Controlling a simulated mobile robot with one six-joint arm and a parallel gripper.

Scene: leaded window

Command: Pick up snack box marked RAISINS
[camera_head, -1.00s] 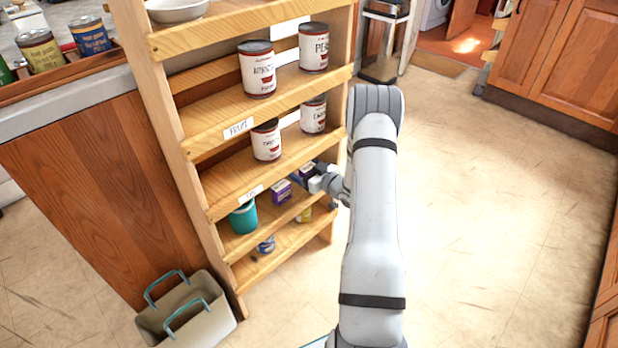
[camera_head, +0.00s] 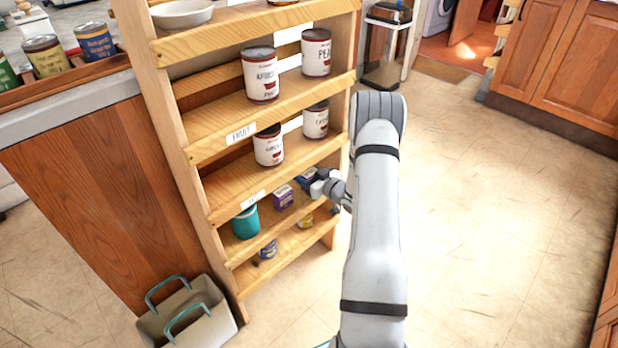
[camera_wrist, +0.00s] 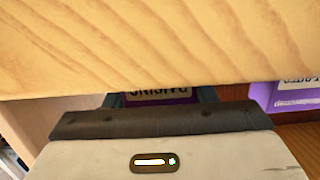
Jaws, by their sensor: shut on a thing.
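The RAISINS box (camera_wrist: 160,94) is purple with a white label whose lettering appears upside down in the wrist view. A wooden shelf board hides part of it. My gripper (camera_wrist: 160,98) is shut on this box, with one dark finger on each side of it. In the head view my gripper (camera_head: 308,182) is at the right end of a lower shelf, with the dark box (camera_head: 302,177) at its fingers. The label cannot be read there.
A second purple box (camera_head: 284,197) stands just left of the gripper, and a teal cup (camera_head: 245,222) farther left. The shelf board (camera_wrist: 150,40) is very close in the wrist view. Cans (camera_head: 269,146) stand on the shelf above. Open floor (camera_head: 480,220) lies to the right.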

